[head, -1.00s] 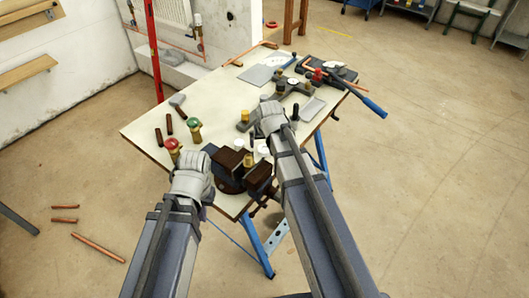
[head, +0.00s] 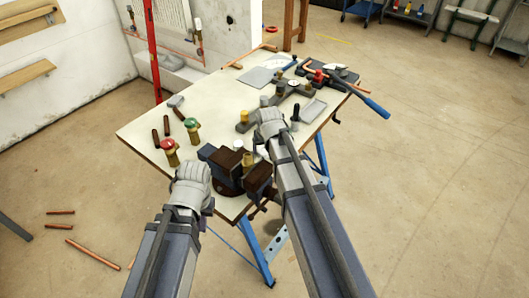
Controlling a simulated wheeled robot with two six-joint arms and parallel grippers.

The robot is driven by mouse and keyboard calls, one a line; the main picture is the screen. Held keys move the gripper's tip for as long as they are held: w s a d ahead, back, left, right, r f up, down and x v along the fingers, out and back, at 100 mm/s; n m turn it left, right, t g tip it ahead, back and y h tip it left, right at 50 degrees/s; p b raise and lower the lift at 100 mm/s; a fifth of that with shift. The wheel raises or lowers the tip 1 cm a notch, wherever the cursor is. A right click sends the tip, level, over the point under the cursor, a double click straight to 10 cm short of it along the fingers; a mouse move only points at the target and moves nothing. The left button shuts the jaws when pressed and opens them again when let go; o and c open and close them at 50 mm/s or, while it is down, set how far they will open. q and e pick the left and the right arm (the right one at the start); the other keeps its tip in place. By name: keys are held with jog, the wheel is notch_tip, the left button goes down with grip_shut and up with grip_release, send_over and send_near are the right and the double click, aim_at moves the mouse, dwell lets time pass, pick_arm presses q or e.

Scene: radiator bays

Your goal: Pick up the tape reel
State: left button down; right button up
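The tape reel is probably one of the small white pieces near the vise; one white piece (head: 238,144) shows on the worktable (head: 212,103), but it is too small to be sure. My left gripper (head: 192,186) is at the table's near-left edge, left of the vise. My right gripper (head: 271,122) is over the table, beyond the vise and up and right of the white piece. The fingers of both grippers are hidden behind their wrists, so I cannot see whether they are open or hold anything.
A dark vise (head: 222,165) stands at the table's near corner. Red-topped (head: 169,150) and green-topped (head: 192,130) brass valves stand left of it. A blue-handled tool (head: 372,104) overhangs the far right edge. Copper pipes (head: 93,253) lie on the floor.

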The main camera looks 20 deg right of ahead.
aim_at(265, 151)
jog(key=c, duration=0.6)
jog(key=shift+r, duration=0.15)
notch_tip(265, 151, up, 10)
jog(key=p, duration=1)
